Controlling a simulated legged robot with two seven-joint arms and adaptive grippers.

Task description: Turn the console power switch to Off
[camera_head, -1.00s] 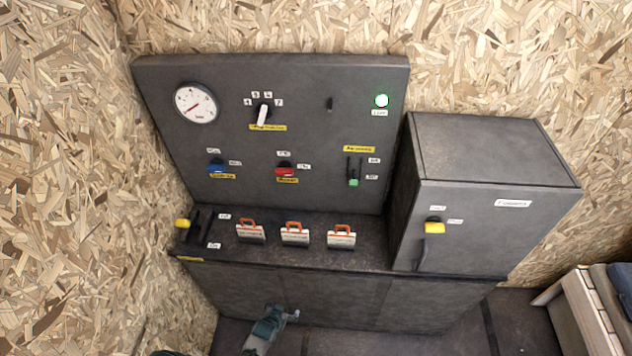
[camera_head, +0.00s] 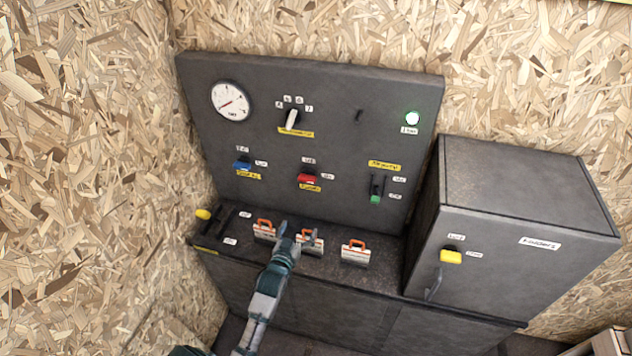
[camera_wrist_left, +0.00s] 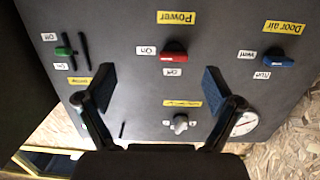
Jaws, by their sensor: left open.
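The red power switch (camera_head: 309,180) is on the upright console panel, above a yellow label. It also shows in the left wrist view (camera_wrist_left: 175,57), below its yellow "Power" label. There its red handle lies roughly horizontal, with the "On" label (camera_wrist_left: 146,50) at its left and the "Off" label (camera_wrist_left: 173,72) just below. My left gripper (camera_head: 298,236) is open and empty, below the switch and in front of the middle clipboard-like item. Its two fingers (camera_wrist_left: 158,90) stand wide apart in the wrist view, apart from the switch. My right gripper is out of view.
A blue switch (camera_head: 242,165) is left of the red one and a green-tipped slider (camera_head: 375,196) right. A white selector knob (camera_head: 292,119) and gauge (camera_head: 231,101) are above. Orange-handled items (camera_head: 355,252) line the ledge. A grey cabinet (camera_head: 520,240) stands at right.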

